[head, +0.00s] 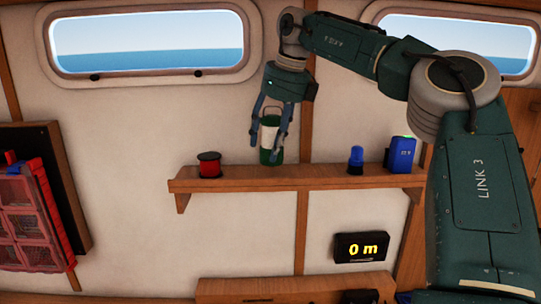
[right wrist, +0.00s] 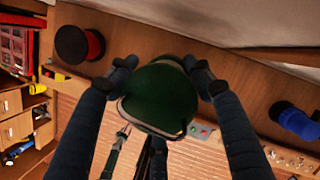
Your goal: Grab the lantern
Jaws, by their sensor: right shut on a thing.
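The lantern (head: 270,136) is a green and white cylinder with a thin handle, upright in the head view over the left half of the wall shelf. My right gripper (head: 266,146) reaches down from above with one finger on each side of it, shut on its body. In the right wrist view the lantern's dark green top (right wrist: 158,98) fills the space between the fingertips (right wrist: 165,72). Its base shows a little higher than the shelf's front edge; I cannot tell for sure if it touches the shelf. My left gripper is not in view.
The wooden shelf (head: 320,183) also carries a red reel (head: 209,165) to the left, and a blue lamp (head: 356,158) and blue box (head: 401,154) to the right. A depth display (head: 361,247) hangs below. A red organizer (head: 25,215) is at far left.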

